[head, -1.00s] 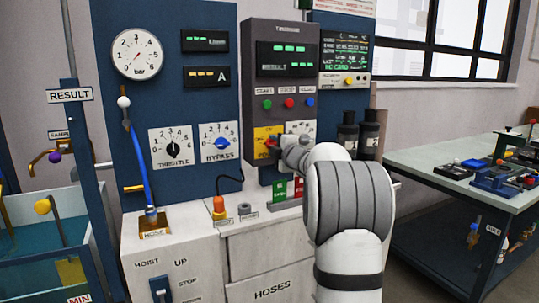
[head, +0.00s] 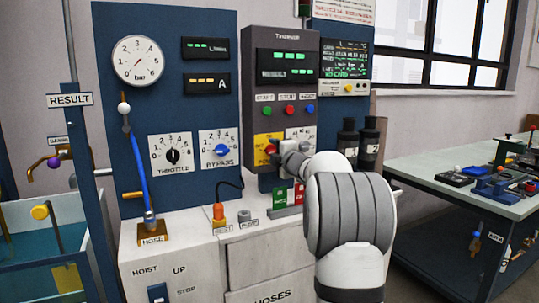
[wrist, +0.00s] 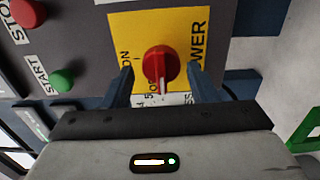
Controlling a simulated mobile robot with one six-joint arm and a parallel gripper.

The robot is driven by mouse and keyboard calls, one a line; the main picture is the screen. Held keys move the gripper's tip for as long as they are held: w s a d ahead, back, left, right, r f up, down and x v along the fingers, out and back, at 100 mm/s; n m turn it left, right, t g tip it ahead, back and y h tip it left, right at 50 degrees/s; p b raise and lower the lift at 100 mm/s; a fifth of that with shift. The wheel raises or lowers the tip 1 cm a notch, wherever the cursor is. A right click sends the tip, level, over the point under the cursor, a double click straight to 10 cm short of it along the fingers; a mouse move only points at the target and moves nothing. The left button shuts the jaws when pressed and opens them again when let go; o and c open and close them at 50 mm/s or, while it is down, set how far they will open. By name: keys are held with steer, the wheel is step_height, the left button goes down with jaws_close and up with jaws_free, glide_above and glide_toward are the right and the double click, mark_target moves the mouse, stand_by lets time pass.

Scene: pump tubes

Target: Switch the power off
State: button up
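The red power knob (wrist: 158,66) sits on a yellow plate (wrist: 182,28) marked ON and POWER, with an OFF label partly cut off. It also shows in the head view (head: 270,148), low on the dark grey control unit. In the wrist view, the knob's white mark points down the picture, beside the partly covered OFF lettering. My gripper (wrist: 163,84) is open, with one blue finger on each side of the knob. Gaps show between the fingers and the knob, so I see no grip. In the head view, my gripper is partly hidden behind my wrist.
Green (wrist: 62,80) and red (wrist: 27,12) buttons, marked START and STOP, lie near my left finger. A white dial (head: 299,138) is beside the power plate. A blue panel (head: 185,30) with gauge, throttle and bypass stands left. A workbench (head: 430,168) stands right.

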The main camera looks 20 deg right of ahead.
steer(key=shift+o, duration=0.4)
steer(key=shift+f, duration=0.1)
steer(key=s, duration=0.7)
steer(key=shift+s+d, duration=0.15)
steer(key=shift+s, duration=0.25)
steer(key=s+a+r+m+g+h+p, duration=0.45)
steer(key=s+a+m+p, duration=0.25)
steer(key=s+m+p, duration=0.3)
steer(key=s+a+f+m+g+y+p, duration=0.2)
steer(key=s+a+m+g+p, duration=0.2)
steer(key=s+a, duration=0.4)
steer(key=s+a+f+m+g+y+p, duration=0.2)
steer(key=s+a+g+p, duration=0.5)
steer(key=s, duration=1.2)
steer(key=a+f+m+p, duration=0.1)
steer(key=m, duration=0.1)
steer(key=shift+s+a+f+m, duration=0.3)
steer(key=shift+a, duration=0.1)
